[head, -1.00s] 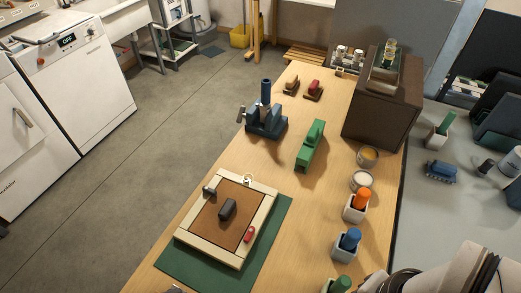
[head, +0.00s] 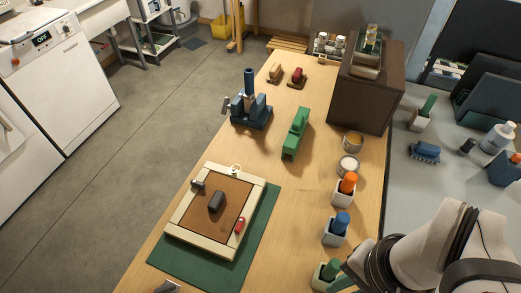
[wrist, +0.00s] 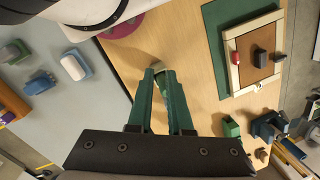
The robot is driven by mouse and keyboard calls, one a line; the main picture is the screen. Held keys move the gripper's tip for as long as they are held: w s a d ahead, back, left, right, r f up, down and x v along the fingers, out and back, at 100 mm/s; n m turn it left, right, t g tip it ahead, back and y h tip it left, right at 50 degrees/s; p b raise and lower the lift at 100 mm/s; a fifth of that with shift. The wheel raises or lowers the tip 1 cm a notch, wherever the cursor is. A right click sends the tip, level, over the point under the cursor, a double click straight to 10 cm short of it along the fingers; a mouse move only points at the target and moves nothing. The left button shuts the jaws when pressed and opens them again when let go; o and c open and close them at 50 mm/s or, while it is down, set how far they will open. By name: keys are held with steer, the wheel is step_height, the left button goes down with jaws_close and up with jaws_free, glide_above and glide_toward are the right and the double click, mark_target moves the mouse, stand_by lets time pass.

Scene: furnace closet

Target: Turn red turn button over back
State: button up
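The red turn button (head: 239,226) sits on the right side of a pale wooden frame (head: 205,250). The frame lies on a green mat (head: 262,215), with its brown back (head: 222,187) facing up and a ring at its far edge. A dark turn button (head: 197,184) is at the left side, and a dark block (head: 216,201) stands on the back. In the wrist view the red button (wrist: 236,58) shows at the upper right. My gripper (wrist: 159,72) is well apart from it, its two green fingers visible with a narrow gap between them. The head view does not show the fingers.
Several cups with coloured handles, including an orange one (head: 348,183) and a blue one (head: 341,222), line the bench's right side. A green block (head: 296,133) and a blue vise (head: 250,112) stand beyond the frame. A brown box (head: 365,95) is at the far right.

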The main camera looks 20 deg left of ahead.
steer(key=o, duration=0.4)
steer(key=w+a+r, duration=0.1)
steer(key=w, duration=0.2)
steer(key=w+a+r+n+g, duration=0.1)
steer(key=w+a, duration=0.1)
steer(key=w, duration=0.1)
steer(key=w+a+r+n, duration=0.1)
steer(key=w+a, duration=0.1)
steer(key=w, duration=0.1)
steer(key=shift+w+a+g, duration=0.25)
steer(key=shift+w+g, duration=0.05)
steer(key=shift+o, duration=0.2)
steer(key=n+g+h, duration=0.2)
steer(key=n+g, duration=0.1)
glide_above(240, 224)
steer(key=w, duration=0.7)
step_height(240, 224, down, 8)
steer(key=x, duration=1.5)
steer(key=shift+a+f, duration=0.2)
steer(key=shift+f, duration=0.2)
steer(key=shift+t, duration=0.3)
jaws_close()
